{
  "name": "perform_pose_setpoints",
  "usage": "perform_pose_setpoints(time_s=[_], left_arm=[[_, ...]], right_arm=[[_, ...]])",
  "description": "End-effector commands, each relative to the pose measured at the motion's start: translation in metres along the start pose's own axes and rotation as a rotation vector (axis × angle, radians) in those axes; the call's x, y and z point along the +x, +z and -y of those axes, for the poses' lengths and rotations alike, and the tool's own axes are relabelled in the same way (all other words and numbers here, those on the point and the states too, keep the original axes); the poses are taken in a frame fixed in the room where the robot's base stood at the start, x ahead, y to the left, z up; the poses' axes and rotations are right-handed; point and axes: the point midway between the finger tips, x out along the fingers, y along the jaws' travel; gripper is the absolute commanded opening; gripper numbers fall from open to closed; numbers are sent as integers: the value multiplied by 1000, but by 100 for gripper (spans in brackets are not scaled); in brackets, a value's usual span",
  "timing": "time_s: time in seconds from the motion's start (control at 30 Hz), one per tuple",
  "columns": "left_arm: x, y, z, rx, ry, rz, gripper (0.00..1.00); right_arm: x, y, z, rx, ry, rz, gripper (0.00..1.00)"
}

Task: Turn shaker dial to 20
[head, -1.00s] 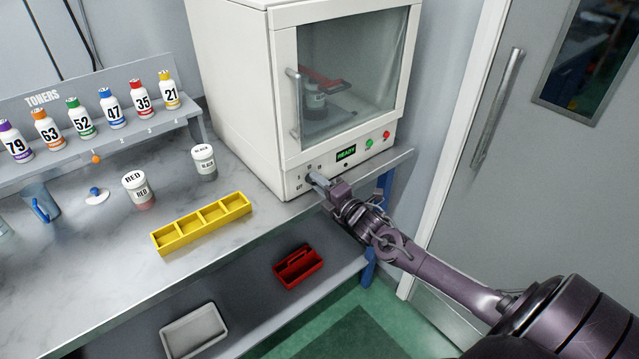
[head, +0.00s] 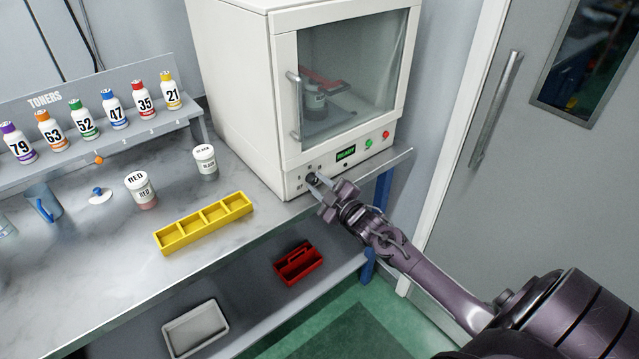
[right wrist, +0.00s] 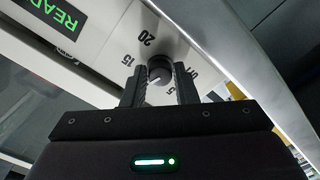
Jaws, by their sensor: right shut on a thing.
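The shaker (head: 240,110) is a white cabinet with a closed glass door on the bench at the back. Its front panel has a small green display (head: 346,153) that reads READY. My right gripper (right wrist: 160,85) is shut on the dial, one finger on each side. In the head view the right gripper (head: 318,184) reaches the panel's lower left and covers most of the dial. My left gripper is not in view.
Green and red buttons (head: 386,135) sit right of the display. A container (head: 315,100) stands inside the shaker. A yellow divided tray (head: 203,222), white jars (head: 140,188) and a toner rack (head: 100,135) are on the bench. A red caddy (head: 298,264) sits on the lower shelf.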

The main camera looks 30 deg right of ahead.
Motion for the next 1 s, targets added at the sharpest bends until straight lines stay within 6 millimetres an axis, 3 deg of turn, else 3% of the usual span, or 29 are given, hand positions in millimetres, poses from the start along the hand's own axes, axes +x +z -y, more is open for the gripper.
perform_pose_setpoints(time_s=[1.0], left_arm=[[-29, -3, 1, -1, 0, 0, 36]], right_arm=[[0, -1, 2, 969, 2, 4, 3]])
